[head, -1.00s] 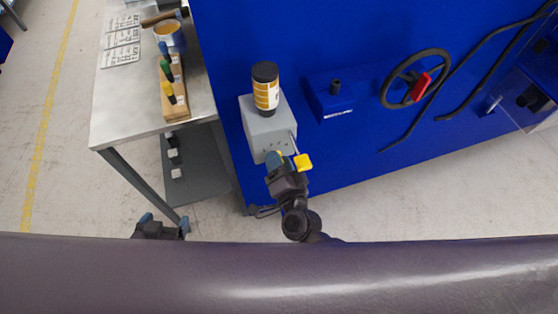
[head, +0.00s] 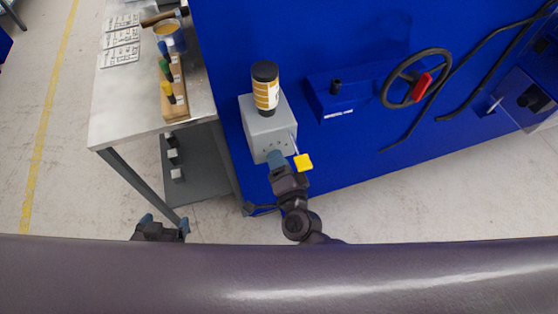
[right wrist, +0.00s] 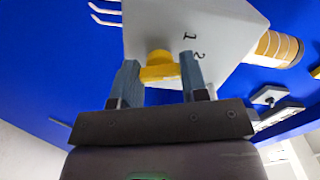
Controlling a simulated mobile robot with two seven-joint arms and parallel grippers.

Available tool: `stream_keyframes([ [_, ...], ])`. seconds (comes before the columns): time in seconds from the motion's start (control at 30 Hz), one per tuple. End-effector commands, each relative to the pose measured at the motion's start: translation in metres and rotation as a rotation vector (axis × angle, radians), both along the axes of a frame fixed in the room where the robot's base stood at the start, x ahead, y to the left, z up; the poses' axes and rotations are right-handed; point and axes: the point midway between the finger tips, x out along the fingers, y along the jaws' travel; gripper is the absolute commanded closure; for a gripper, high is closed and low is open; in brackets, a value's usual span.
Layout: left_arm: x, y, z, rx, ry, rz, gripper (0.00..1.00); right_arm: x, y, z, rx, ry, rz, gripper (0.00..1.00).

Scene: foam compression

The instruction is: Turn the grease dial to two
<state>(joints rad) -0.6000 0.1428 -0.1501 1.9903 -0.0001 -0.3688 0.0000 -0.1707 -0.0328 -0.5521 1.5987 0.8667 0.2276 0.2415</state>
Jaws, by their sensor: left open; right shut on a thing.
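The grease unit is a grey box (head: 268,128) on the blue machine's side, with a black-capped cartridge (head: 265,88) on top. In the right wrist view a yellow dial (right wrist: 158,66) sits on the box's face, with the marks 1 (right wrist: 189,33) and 2 (right wrist: 199,55) to its right. I cannot tell which mark the dial points to. My right gripper (head: 276,158) is at the box's front face; in the right wrist view its fingers (right wrist: 160,80) are shut on the dial, one each side. My left gripper (head: 165,224) is open and empty, low beside the bench.
A lever with a yellow handle (head: 303,162) sticks out close to the right gripper. A black handwheel (head: 418,78) and dark hoses are on the blue machine (head: 300,40) at the right.

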Motion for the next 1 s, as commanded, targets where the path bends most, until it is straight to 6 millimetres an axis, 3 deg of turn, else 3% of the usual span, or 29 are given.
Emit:
stream_keyframes([
  [0.03,0.000,0.000,0.000,0.000,-0.001,0.000,0.15,0.000,0.000,-0.001,0.000,0.001,0.001,0.58],
  [0.2,0.001,0.000,0.000,0.000,-0.002,0.000,0.15,0.000,0.000,0.000,-0.001,0.001,0.001,0.34],
  [0.57,0.001,0.000,0.000,0.000,-0.001,0.000,0.15,-0.005,-0.002,-0.001,-0.001,0.001,0.000,0.34],
  [1.0,-0.002,0.000,-0.003,0.000,0.006,0.002,0.15,-0.074,-0.024,-0.002,-0.003,0.003,0.001,0.34],
])
